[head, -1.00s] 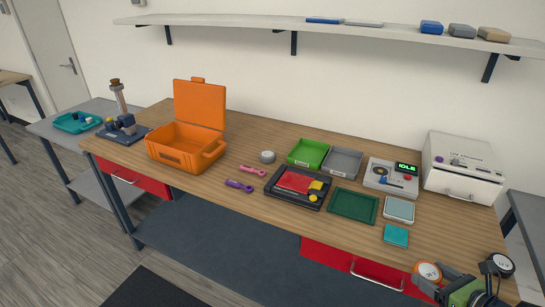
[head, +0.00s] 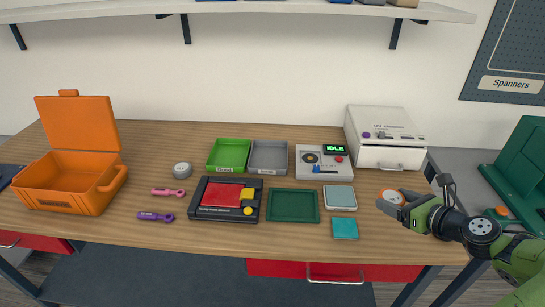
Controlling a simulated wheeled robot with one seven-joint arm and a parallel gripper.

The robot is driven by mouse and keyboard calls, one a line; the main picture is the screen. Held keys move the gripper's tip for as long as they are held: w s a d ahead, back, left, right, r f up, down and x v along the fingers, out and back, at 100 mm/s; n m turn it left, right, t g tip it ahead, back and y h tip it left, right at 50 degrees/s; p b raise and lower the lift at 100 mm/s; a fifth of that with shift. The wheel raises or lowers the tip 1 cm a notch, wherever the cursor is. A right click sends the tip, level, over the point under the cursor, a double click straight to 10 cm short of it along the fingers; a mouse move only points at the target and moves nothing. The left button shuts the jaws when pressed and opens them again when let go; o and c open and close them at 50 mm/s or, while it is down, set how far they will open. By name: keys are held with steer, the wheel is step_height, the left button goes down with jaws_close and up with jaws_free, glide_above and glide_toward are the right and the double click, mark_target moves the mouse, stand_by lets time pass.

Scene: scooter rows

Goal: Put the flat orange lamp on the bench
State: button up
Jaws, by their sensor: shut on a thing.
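The flat orange lamp (head: 392,197) is a small round disc with an orange face and a pale rim. My gripper (head: 398,204) is shut on it in the head view, at the right end of the wooden bench (head: 290,233). The gripper comes in from the right, and its fingers partly hide the lamp. I cannot tell whether the lamp touches the bench top or is held just above it.
A white oven-like box (head: 388,140) stands behind the gripper. A teal block (head: 344,228) and a pale square pad (head: 340,197) lie to its left. Further left are a green tray (head: 293,205), a black device (head: 205,212) and an open orange case (head: 75,185).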

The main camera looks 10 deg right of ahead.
mark_target(384, 234)
steer(key=shift+s+d, duration=0.1)
steer(key=shift+s, duration=0.35)
step_height(384, 234, down, 10)
steer(key=b, duration=0.4)
steer(key=shift+w+f+b, duration=0.1)
steer(key=shift+b, duration=0.3)
steer(key=o, duration=1.1)
